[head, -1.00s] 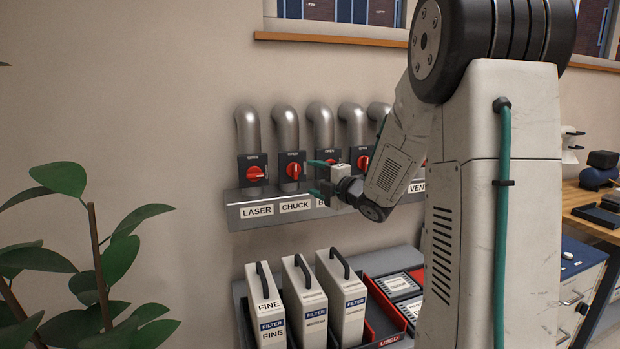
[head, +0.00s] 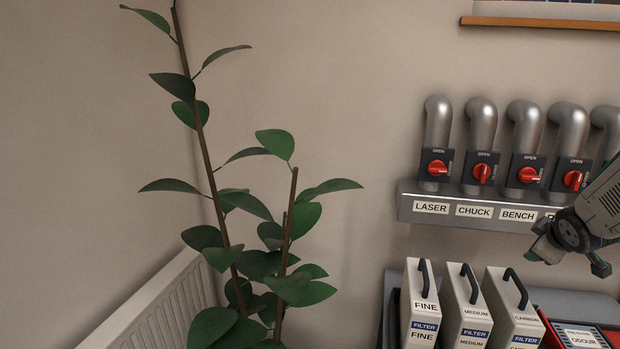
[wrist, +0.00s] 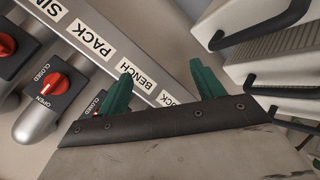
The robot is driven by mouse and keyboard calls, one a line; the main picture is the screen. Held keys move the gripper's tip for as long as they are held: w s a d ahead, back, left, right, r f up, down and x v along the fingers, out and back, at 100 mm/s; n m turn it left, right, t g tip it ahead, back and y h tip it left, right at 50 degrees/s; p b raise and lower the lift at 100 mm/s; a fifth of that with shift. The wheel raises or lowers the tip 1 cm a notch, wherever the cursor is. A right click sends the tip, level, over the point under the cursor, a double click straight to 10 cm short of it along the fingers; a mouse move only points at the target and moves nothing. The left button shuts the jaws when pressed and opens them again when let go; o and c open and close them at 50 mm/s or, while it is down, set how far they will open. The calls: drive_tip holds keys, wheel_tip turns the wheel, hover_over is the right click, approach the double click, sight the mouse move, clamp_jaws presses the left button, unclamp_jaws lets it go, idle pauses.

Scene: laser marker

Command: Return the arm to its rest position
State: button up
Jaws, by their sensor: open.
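My gripper (head: 541,246) is at the right edge of the head view, in front of the valve rail and above the filter boxes. Part of my arm is cut off by the frame edge. In the wrist view its two teal fingers (wrist: 162,88) stand apart with nothing between them. The rail (wrist: 137,57) with labels such as PACK and BENCH passes behind the fingers. A red valve handle (wrist: 53,83) marked OPEN and CLOSED is at left in the wrist view.
Red valves (head: 438,168) on grey pipes line the wall above the labelled rail (head: 404,208). White filter boxes (head: 421,303) with black handles stand below. A leafy plant (head: 240,250) and a white radiator (head: 165,305) are at left. Bare wall lies between plant and valves.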

drive_tip(key=s+a+r+m+g+y, duration=0.2)
drive_tip(key=s+a+m+g, duration=0.1)
drive_tip(key=s+a, duration=1.1)
drive_tip(key=s+a+r+m+g+y, duration=0.2)
drive_tip(key=s+a+r+m+g, duration=0.1)
drive_tip(key=s+a, duration=1.1)
drive_tip(key=shift+s+a+r+m+g+y, duration=0.3)
drive_tip(key=shift+s+a+r+m+g, duration=0.1)
drive_tip(key=shift+s+g, duration=0.4)
